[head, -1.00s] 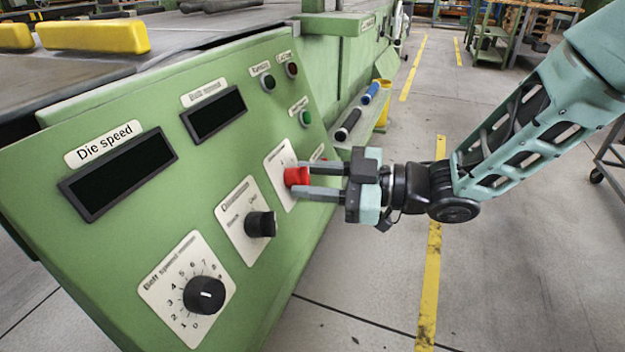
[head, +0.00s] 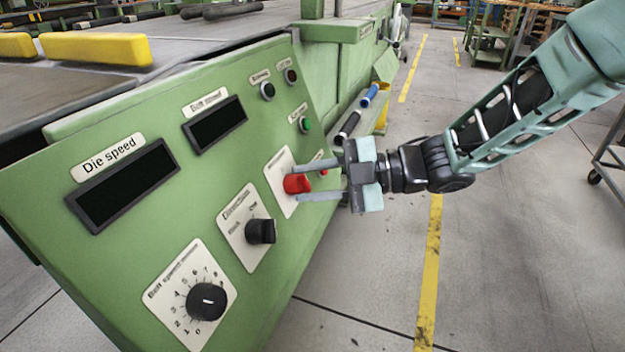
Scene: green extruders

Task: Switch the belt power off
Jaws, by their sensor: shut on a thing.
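The green control panel (head: 130,260) slopes across the left and middle of the head view. A red knob (head: 297,184) sits on a white plate (head: 281,163) at the panel's right side; the plate's lettering is too small to read. My gripper (head: 298,183) reaches in from the right, with one finger above the red knob and one below it. It is shut on the knob. The knob's exact pointing direction is hard to tell. A small red button or light (head: 323,170) beside it is partly hidden by my gripper.
Below left are a black selector (head: 261,231) and a black belt speed dial (head: 206,301). Two dark displays (head: 125,185) and small round buttons (head: 305,124) are higher on the panel. Blue and black rollers (head: 349,125) lie behind my gripper.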

